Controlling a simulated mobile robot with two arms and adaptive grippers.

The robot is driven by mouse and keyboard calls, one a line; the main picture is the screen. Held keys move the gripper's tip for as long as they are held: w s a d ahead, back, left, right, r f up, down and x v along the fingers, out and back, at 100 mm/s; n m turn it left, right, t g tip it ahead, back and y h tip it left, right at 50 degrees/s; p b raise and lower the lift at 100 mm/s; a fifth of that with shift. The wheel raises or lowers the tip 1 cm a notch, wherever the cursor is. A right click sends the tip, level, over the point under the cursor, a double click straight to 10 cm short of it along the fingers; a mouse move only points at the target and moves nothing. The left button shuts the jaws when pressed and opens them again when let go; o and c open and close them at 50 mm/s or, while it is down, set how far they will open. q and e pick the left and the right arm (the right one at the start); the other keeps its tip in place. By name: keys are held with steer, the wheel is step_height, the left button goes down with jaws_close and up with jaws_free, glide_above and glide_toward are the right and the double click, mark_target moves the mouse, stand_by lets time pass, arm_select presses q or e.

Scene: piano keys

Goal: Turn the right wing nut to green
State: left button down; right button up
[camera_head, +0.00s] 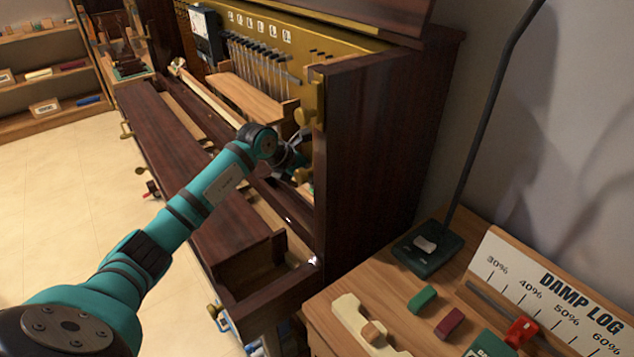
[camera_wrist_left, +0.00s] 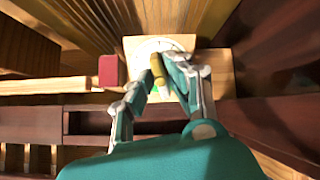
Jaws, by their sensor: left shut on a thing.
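In the left wrist view, a brass-yellow wing nut (camera_wrist_left: 158,68) stands in front of a white round dial (camera_wrist_left: 150,46) on a pale wooden block (camera_wrist_left: 215,62). My left gripper (camera_wrist_left: 163,72) is shut on the wing nut, with teal fingers on both sides of it. The fingers hide much of the dial, and I cannot tell which colour the nut points at. In the head view my left gripper (camera_head: 291,157) reaches inside the right end of the open piano (camera_head: 375,150), and the nut cannot be made out clearly there. My right gripper is not in view.
A red block (camera_wrist_left: 112,70) is left of the dial. The piano's dark side wall stands close right of my gripper. A bench (camera_head: 335,290) with small coloured blocks, a lamp base (camera_head: 427,247) and a damp log board (camera_head: 545,290) is at the front right. Open floor lies left.

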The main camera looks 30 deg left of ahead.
arm_select(q)
steer(key=shift+m+b, duration=0.3)
steer(key=shift+m, duration=0.2)
steer(key=shift+m+b, duration=0.35)
steer(key=shift+m, duration=0.15)
steer(key=shift+f+m+b, duration=0.1)
steer(key=shift+m+b, duration=0.2)
steer(key=c, duration=1.2)
jaws_free()
steer(key=shift+o, duration=0.2)
